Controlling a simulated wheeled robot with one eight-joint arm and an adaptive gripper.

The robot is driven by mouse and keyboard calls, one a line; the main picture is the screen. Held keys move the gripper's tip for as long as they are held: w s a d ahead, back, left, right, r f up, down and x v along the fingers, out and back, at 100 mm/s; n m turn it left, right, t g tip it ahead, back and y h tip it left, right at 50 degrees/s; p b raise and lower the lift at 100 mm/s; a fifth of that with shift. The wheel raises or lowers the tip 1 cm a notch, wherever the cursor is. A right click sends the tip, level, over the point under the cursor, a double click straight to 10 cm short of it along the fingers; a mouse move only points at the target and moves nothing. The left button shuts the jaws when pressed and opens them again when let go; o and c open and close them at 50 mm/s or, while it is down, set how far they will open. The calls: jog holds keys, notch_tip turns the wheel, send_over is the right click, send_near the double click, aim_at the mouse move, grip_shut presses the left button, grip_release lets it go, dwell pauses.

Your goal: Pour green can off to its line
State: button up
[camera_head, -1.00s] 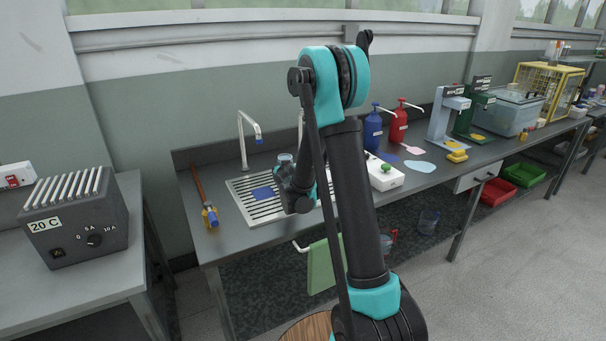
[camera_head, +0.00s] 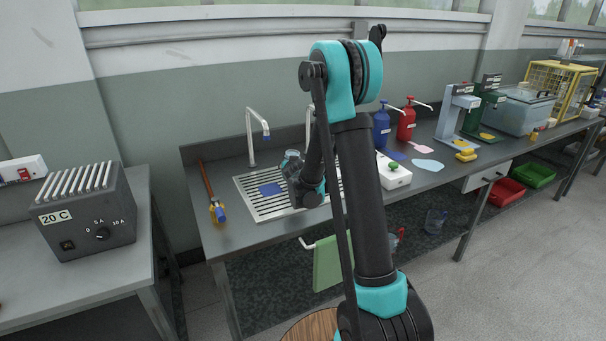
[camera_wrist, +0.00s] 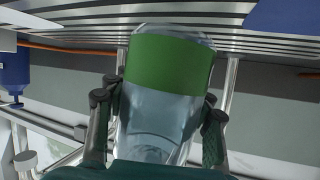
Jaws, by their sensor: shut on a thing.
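The green can is a clear vessel with a broad green band (camera_wrist: 170,65). In the wrist view it fills the middle, between the two dark fingers of my gripper (camera_wrist: 158,108), which are shut on its sides. In the head view the can (camera_head: 291,161) shows small and glassy above the slotted drainer (camera_head: 252,207), with my gripper (camera_head: 304,182) beside it and partly hidden by my arm. The can looks slightly tilted in the head view. I cannot make out a line or a liquid level.
A blue patch (camera_head: 270,189) lies on the drainer. A tap (camera_head: 258,130) stands behind it. A white box with a green button (camera_head: 394,170) and blue (camera_head: 381,128) and red (camera_head: 406,124) pump bottles stand to the right.

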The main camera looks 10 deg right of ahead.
jog(key=shift+a+r+m+y+p, duration=0.55)
jog(key=shift+a+m+y, duration=0.25)
jog(key=shift+m, duration=0.4)
dwell(4.2)
jog(key=shift+d+f+n+h, duration=0.5)
jog(key=shift+n+h, duration=0.2)
jog(key=shift+n, duration=0.2)
jog(key=shift+d+f+n+h+b, duration=0.15)
jog(key=shift+d+n+h+b, duration=0.25)
jog(key=shift+d+n+b, duration=0.15)
jog(key=s+d+r+h, duration=0.1)
jog(key=s+d, duration=0.1)
jog(key=s, duration=0.1)
jog(key=s+d+r+m+h, duration=0.1)
jog(key=s+d, duration=0.2)
jog(key=s, duration=0.1)
jog(key=s+d+r+m+h, duration=0.1)
jog(key=s+d+r, duration=0.1)
jog(key=s+d, duration=0.1)
jog(key=shift+s+r+m, duration=0.1)
jog(key=shift+s+m, duration=0.1)
jog(key=shift+m, duration=0.05)
jog(key=shift+a, duration=0.15)
